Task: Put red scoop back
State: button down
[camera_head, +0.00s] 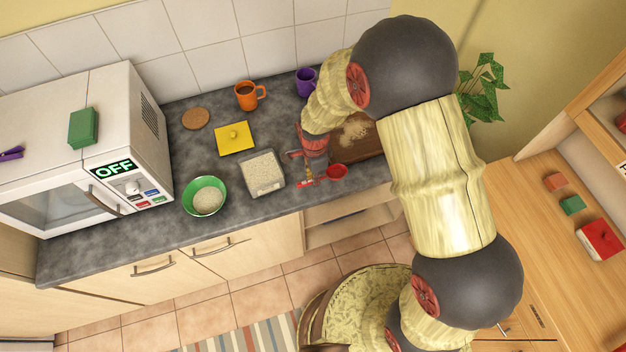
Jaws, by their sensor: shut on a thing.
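The red scoop (337,171) is at the front right of the dark counter, with its cup to the right of my gripper. My gripper (308,178) points down and is shut on the scoop's handle side; the exact grip is small in view. I cannot tell whether the scoop touches the counter. A clear square container (264,189) full of white grains is just left of my gripper. A green bowl (191,185) with some of the same grains stands farther left. A yellow lid with a knob (235,137) lies behind them.
An orange mug (246,97), a purple mug (305,80) and a round cork coaster (195,118) are at the back. A brown board (371,147) with spilled grains lies right of my gripper, partly behind my arm. A white microwave (120,120) fills the left end.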

jog(key=shift+w+a+f, duration=0.2)
jog(key=shift+w+f, duration=0.25)
jog(key=shift+f, duration=0.15)
jog(key=shift+w+f, duration=0.1)
jog(key=shift+f, duration=1.45)
jog(key=shift+f, duration=0.15)
jog(key=c, duration=1.9)
grip_release()
jog(key=shift+o, duration=0.3)
